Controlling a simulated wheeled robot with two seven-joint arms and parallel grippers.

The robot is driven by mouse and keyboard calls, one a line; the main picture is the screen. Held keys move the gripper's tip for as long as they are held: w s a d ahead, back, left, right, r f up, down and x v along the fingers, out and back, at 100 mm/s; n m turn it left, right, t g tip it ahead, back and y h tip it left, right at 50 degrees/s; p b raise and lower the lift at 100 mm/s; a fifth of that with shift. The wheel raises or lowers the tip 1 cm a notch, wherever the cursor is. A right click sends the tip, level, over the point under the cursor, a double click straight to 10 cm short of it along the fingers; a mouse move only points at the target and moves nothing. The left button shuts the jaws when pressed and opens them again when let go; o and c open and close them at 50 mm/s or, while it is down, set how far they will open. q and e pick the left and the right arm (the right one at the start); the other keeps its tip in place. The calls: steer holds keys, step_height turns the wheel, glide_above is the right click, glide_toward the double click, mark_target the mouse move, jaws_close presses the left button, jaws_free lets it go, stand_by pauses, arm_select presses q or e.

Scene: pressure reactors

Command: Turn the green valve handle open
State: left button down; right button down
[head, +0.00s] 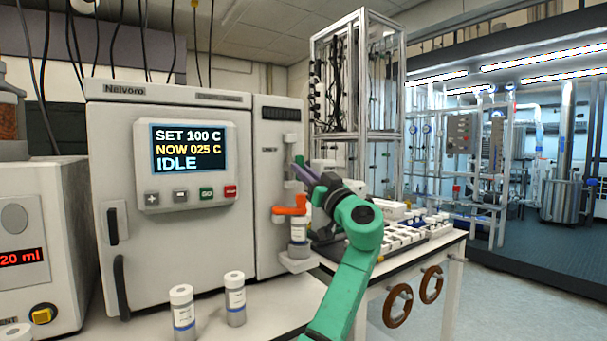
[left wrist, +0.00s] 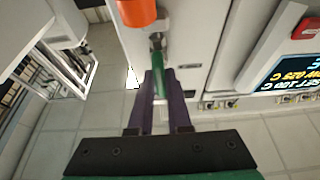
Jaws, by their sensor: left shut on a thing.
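The green valve handle (head: 299,160) is on the narrow side column of the white reactor (head: 180,210). In the left wrist view the green handle (left wrist: 160,82) lies between the two purple fingers of my left gripper (left wrist: 161,95), which are shut on it. In the head view my left gripper (head: 304,170) reaches the handle from the right, and its dark body hides part of the column. An orange handle (head: 290,210) sits below the green one, and it also shows in the left wrist view (left wrist: 136,12). My right gripper is not in view.
A capped vial (head: 298,231) stands on a small ledge under the orange handle. Two more capped vials (head: 183,310) (head: 235,298) stand on the bench in front. The reactor display (head: 188,147) reads SET 100 C, NOW 025 C, IDLE. A side table with white racks (head: 400,236) is at right.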

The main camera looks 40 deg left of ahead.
arm_select(q)
steer(key=shift+a, duration=0.1)
stand_by(0.3)
steer(key=c, duration=0.9)
jaws_free()
steer(key=shift+f, duration=0.1)
steer(key=shift+o, duration=0.2)
steer(key=b+v, duration=0.2)
steer(key=v, duration=1.2)
steer(key=shift+d, duration=0.3)
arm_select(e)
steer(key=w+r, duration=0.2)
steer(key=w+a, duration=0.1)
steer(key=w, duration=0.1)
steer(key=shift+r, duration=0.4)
